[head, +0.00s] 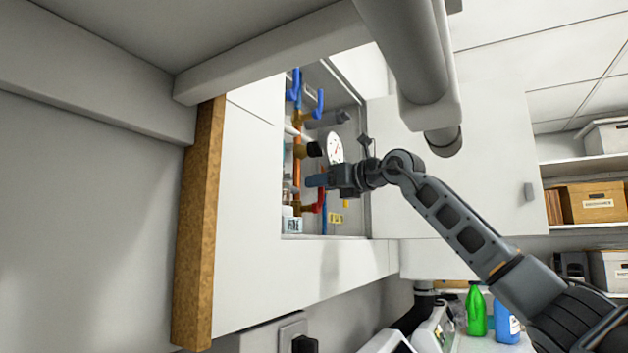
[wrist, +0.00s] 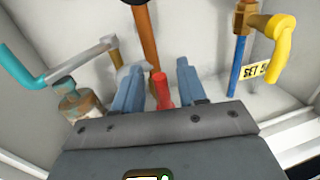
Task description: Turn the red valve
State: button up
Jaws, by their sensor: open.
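The red valve handle (wrist: 160,90) stands between the two blue-grey fingers of my gripper (wrist: 158,68) in the wrist view. A finger is on each side of it, with a gap visible on both sides. Its lower end is hidden behind the gripper body. In the head view the red valve (head: 319,202) shows low in the open wall cabinet, just below and partly behind my gripper (head: 316,181). My gripper is open and reaches into the cabinet from the right.
Around it are an orange pipe (wrist: 147,38), a teal handle (wrist: 24,64), a yellow handle (wrist: 277,40) and a small jar (wrist: 80,100). A round gauge (head: 335,147) and blue valves (head: 293,86) sit above my gripper. The cabinet door (head: 425,170) stands open behind the arm.

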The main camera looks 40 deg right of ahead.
jog(key=shift+w+a, duration=0.15)
jog(key=shift+w, duration=1)
grip_shut()
